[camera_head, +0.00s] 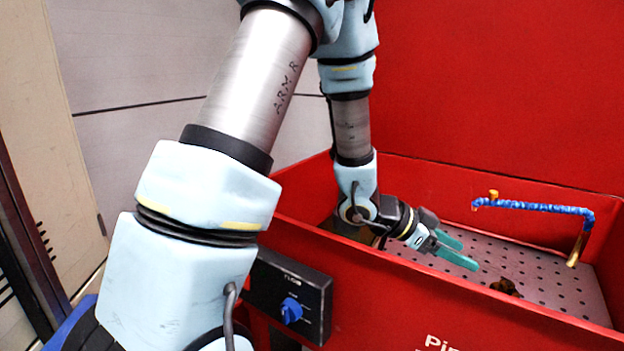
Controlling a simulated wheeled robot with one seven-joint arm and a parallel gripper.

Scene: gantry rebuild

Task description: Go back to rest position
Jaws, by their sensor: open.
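My arm comes down from the top of the picture into the basin's left part. A small brown object (506,287) lies on the perforated floor, right of and below the fingertips, apart from them. The front wall hides part of it.
A blue segmented hose with a brass nozzle (535,207) stands over the basin's right side. A black control box with a blue knob (291,310) is on the basin's front. A tall red panel (500,90) rises behind. A beige panel (50,130) stands at the left.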

